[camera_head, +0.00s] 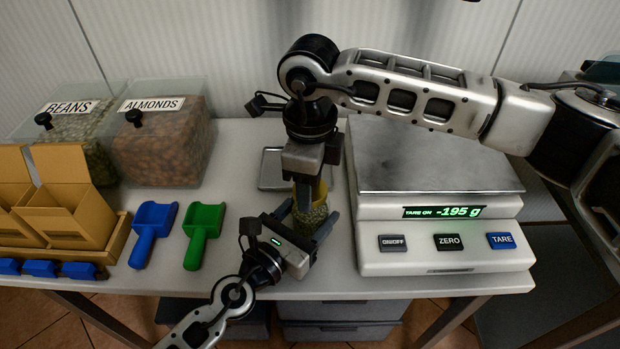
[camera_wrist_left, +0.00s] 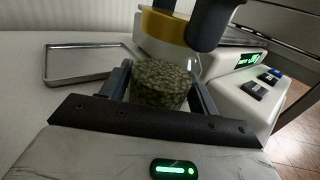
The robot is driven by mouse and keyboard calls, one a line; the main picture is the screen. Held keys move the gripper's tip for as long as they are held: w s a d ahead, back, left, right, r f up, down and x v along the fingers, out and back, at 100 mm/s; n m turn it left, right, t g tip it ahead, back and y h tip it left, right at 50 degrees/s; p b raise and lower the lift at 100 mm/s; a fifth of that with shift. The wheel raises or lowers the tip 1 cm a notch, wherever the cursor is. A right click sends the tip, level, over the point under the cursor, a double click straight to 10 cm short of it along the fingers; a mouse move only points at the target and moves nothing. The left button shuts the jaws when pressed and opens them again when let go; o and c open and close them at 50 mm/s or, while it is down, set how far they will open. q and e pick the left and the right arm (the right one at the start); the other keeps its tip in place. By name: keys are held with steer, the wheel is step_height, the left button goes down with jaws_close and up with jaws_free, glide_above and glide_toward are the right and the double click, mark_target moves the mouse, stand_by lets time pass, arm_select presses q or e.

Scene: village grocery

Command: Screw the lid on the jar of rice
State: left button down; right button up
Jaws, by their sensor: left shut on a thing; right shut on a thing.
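A clear glass jar (camera_head: 311,217) stands upright on the counter, left of the scale. Its contents look like greenish-grey grains rather than white rice; they show clearly in the left wrist view (camera_wrist_left: 160,85). My left gripper (camera_head: 306,222) is shut around the jar's sides from the front. A gold-yellow lid (camera_wrist_left: 163,28) is at the top of the jar, roughly level. My right gripper (camera_head: 310,186) points down from above and is shut on the lid. The lid's rim and thread are partly hidden, so I cannot tell how far it is seated.
A scale (camera_head: 440,215) reading -195 g stands close on the right. A shallow metal tray (camera_wrist_left: 85,62) lies behind the jar. Blue (camera_head: 153,232) and green (camera_head: 203,233) scoops, cardboard boxes (camera_head: 70,205), and bean (camera_head: 75,130) and almond (camera_head: 165,145) bins are on the left.

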steer(key=m, duration=1.3)
steer(key=o, duration=1.2)
step_height(320, 180, up, 12)
arm_select(q)
steer(key=shift+c, duration=1.5)
jaws_free()
